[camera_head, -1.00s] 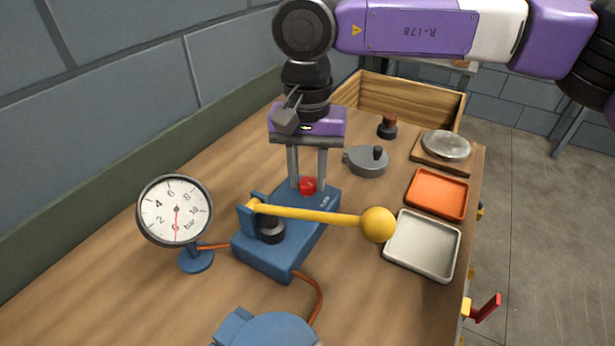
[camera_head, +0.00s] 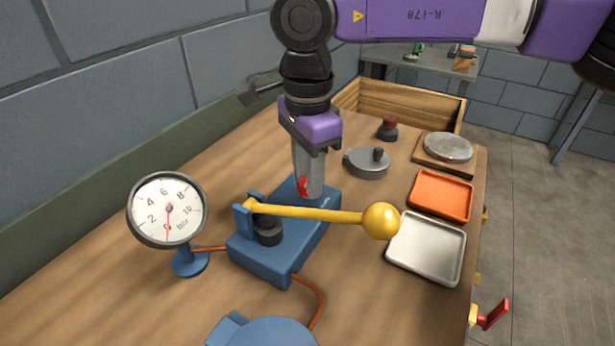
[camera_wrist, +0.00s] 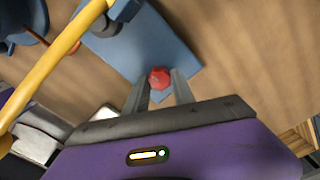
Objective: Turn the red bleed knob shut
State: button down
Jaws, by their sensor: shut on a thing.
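The red bleed knob (camera_head: 303,187) sits on the far end of the blue pump base (camera_head: 318,214). In the wrist view the knob (camera_wrist: 159,78) shows between my fingertips. My gripper (camera_head: 307,188) points down and is shut on the knob; a finger hides most of it in the head view. The yellow lever (camera_head: 315,213) with its ball end (camera_head: 381,221) lies across the base towards the right. The pressure gauge (camera_head: 167,210) stands left of the base, its needle near 0 at the bottom of the dial.
A wooden crate (camera_head: 410,105) is behind. The lever runs close in front of my gripper.

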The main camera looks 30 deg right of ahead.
jog(key=m+b, duration=0.1)
jog(key=m, duration=0.4)
jog(key=shift+f+m, duration=0.1)
jog(key=shift+m, duration=0.2)
jog(key=m+b, duration=0.1)
jog(key=m, duration=0.3)
jog(key=m+b, duration=0.2)
jog(key=m, duration=0.3)
jog(key=shift+m, duration=0.4)
jog(key=shift+a+m+b, duration=0.1)
jog(key=shift+m+b, duration=0.55)
jog(key=shift+m, duration=1.95)
jog(key=c, duration=1.1)
grip_release()
jog(key=shift+o, duration=0.2)
